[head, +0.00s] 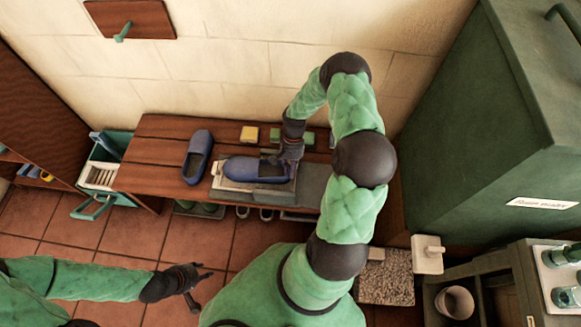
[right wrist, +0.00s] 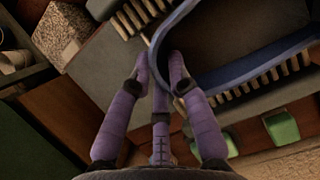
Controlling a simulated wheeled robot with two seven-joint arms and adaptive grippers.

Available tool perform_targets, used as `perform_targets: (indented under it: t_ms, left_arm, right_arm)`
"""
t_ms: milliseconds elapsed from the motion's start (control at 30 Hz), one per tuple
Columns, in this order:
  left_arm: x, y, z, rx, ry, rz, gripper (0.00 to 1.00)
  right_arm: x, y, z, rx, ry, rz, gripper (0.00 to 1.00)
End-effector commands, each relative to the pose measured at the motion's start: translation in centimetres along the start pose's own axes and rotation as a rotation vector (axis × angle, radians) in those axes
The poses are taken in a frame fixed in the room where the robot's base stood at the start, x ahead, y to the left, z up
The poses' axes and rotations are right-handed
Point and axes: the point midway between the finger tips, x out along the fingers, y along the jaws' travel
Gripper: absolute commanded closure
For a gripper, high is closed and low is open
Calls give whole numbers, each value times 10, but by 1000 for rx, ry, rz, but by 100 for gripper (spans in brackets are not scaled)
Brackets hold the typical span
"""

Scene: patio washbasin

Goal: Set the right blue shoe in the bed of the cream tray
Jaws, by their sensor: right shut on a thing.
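The right blue shoe (head: 250,168) lies lengthwise over the cream tray (head: 217,184) on the wooden bench, its toe to the left. My right gripper (head: 289,156) is shut on its heel end. In the right wrist view the fingers (right wrist: 162,75) pinch the blue rim of the shoe (right wrist: 225,72), with the tray's cream ribs (right wrist: 275,77) beside and below it. I cannot tell whether the sole touches the tray bed. The other blue shoe (head: 198,157) lies on the bench to the left, apart from the tray. My left gripper (head: 197,283) is open and empty over the floor.
A yellow block (head: 249,133) and a green block (head: 275,135) lie behind the tray near the wall. A grey mat (head: 312,184) lies right of the tray. A green crate (head: 92,206) stands left of the bench, and a large green cabinet (head: 470,120) stands at the right.

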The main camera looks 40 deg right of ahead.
Motion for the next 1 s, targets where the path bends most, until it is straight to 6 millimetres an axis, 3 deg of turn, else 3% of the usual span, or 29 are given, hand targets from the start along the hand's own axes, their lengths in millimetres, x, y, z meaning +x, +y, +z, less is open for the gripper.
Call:
perform_targets:
  t_ms: [500, 1000]
  left_arm:
    - [0, 0, 0, 0, 0, 0, 60]
    - [0, 0, 0, 0, 0, 0, 60]
  right_arm:
    - [29, 0, -11, -1, 0, 0, 100]
    - [32, -1, -13, -1, 0, 0, 100]
